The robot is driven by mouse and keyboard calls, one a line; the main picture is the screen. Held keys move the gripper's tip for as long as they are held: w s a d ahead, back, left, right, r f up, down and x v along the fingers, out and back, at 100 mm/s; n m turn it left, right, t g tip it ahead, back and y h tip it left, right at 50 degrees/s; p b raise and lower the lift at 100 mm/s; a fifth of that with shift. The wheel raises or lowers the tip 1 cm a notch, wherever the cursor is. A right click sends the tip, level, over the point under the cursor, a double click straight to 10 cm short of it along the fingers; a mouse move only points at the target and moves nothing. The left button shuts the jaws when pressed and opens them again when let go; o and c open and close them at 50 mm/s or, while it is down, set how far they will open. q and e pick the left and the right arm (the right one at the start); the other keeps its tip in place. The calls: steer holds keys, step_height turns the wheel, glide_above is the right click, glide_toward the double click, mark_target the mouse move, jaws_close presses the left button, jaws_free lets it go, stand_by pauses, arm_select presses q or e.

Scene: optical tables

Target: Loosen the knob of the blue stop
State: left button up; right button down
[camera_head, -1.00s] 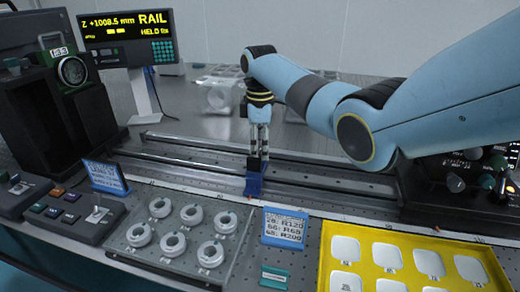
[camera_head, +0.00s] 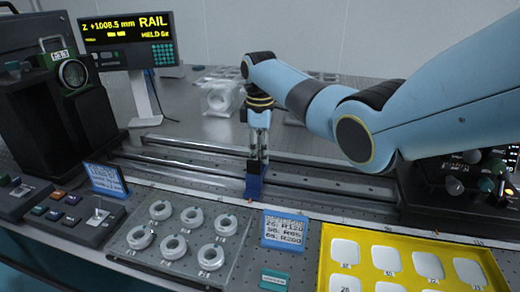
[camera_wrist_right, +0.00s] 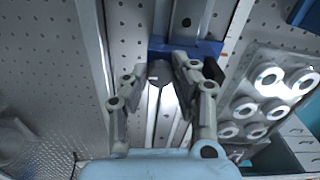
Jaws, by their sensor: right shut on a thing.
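The blue stop (camera_head: 253,186) sits on the rail bench, near the front rail. It also shows in the wrist view as a blue block (camera_wrist_right: 208,47) just beyond the fingertips. My right gripper (camera_head: 258,158) points down over the stop, with its fingers shut on the stop's knob. In the wrist view the two fingertips (camera_wrist_right: 170,60) meet close to the blue block. The knob itself is mostly hidden between the fingers. My left gripper is not in view.
A display (camera_head: 127,38) reads RAIL, Z +1008.5 mm. Long rails (camera_head: 200,174) run across the bench. In front are a tray of white rings (camera_head: 127,237), a blue label card (camera_head: 285,229) and a yellow tray (camera_head: 326,250). A dark instrument (camera_head: 40,120) stands at left.

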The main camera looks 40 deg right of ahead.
steer(key=shift+r+m+p, duration=0.15)
steer(key=shift+m+p, duration=0.85)
steer(key=m+p, duration=0.2)
steer(key=shift+m, duration=0.4)
steer(key=m+p, duration=0.1)
steer(key=m, duration=0.2)
steer(key=shift+m+p, duration=0.3)
steer(key=m+p, duration=0.1)
steer(key=m, duration=0.2)
steer(key=shift+m, duration=0.3)
steer(key=m, duration=0.3)
steer(key=shift+a+m+p, duration=0.1)
steer(key=shift+m+p, duration=0.2)
steer(key=shift+p, duration=0.1)
steer(key=m, duration=0.4)
steer(key=shift+p, duration=0.3)
steer(key=m, duration=0.9)
steer(key=shift+w+m, duration=0.1)
steer(key=shift+m, duration=0.2)
